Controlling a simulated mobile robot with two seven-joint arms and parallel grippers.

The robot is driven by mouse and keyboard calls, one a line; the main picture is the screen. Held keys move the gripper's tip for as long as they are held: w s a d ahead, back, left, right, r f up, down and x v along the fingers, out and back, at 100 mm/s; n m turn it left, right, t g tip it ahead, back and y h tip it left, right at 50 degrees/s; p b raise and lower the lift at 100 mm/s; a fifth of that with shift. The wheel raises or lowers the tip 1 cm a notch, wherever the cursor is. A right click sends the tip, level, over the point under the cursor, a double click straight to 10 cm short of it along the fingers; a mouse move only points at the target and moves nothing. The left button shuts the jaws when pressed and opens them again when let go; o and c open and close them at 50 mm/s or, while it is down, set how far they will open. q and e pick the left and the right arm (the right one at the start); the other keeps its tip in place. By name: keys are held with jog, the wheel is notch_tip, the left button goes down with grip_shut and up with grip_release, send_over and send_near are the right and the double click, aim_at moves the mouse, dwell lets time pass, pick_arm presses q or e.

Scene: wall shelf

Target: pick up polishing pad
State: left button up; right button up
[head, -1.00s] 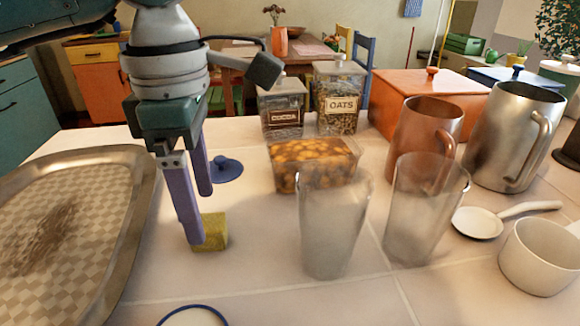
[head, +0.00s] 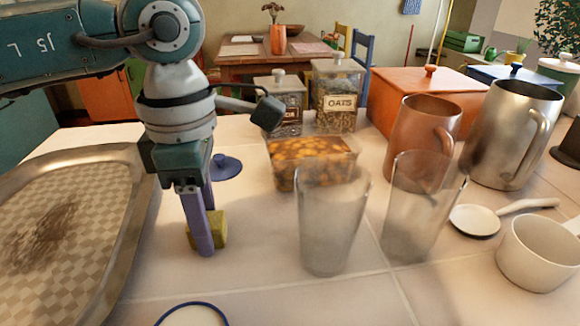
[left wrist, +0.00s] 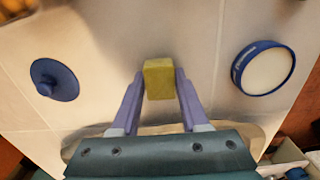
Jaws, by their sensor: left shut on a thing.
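The polishing pad, a small yellow-green block (head: 221,230), is on the light tiled counter right of the tray. My left gripper (head: 210,238) points down with its two purple fingers shut on the block, one on each side. The left wrist view shows the block (left wrist: 159,79) between the fingertips of the left gripper (left wrist: 160,84). Whether the block's underside still touches the counter cannot be told. In the head view the near finger hides part of the block. My right gripper is not in view.
A metal tray (head: 138,215) with a brown smear lies left. A blue knobbed disc (head: 226,168) is behind the gripper; a blue-rimmed round tin (left wrist: 265,68) is in front. Two glasses (head: 332,225) (head: 420,215) and a food container (head: 285,175) stand right.

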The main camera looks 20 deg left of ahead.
pick_arm(q)
grip_shut()
jog(key=shift+r, duration=0.1)
notch_tip(320, 180, up, 20)
jog(key=p, duration=0.1)
jog(key=shift+p, duration=0.3)
